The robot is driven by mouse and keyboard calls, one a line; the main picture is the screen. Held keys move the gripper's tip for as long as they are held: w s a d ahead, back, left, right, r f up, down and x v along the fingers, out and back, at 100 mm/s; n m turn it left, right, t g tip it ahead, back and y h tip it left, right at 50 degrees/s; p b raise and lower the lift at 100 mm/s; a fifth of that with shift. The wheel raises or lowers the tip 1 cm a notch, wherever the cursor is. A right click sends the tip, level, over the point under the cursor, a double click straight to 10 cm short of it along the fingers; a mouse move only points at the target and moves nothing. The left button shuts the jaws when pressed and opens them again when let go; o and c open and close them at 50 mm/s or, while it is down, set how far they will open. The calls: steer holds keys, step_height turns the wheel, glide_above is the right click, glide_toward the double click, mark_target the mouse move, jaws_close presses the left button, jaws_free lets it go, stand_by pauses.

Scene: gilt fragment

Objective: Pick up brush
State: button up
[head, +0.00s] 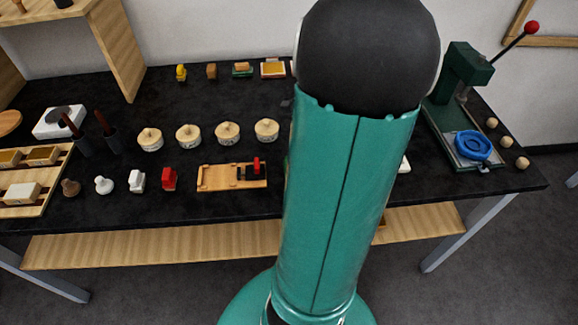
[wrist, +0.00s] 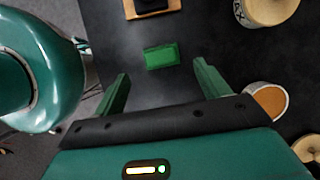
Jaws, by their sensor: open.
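My gripper (wrist: 163,82) is open and empty in the wrist view. A small green block (wrist: 161,55) lies on the dark tabletop ahead of the fingers, between their lines and apart from them. I cannot tell whether it is the brush. In the head view, two dark reddish-brown handles (head: 70,125) (head: 103,122) stick up from dark cups at the left of the table; they may be brushes, but their heads are hidden. My gripper is hidden behind my green arm in the head view.
The black table (head: 225,88) holds round lidded tins (head: 188,136), a wooden tray (head: 217,178) and small stamp-like pieces (head: 137,180). A green press (head: 459,75) stands at the right. A tin (wrist: 268,101) sits just right of my gripper. My arm covers the table's middle.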

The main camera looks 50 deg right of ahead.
steer(key=x, duration=0.5)
steer(key=shift+w+a+f, duration=0.1)
steer(key=shift+w+f, duration=0.15)
steer(key=shift+w, duration=0.05)
steer(key=c, duration=1.1)
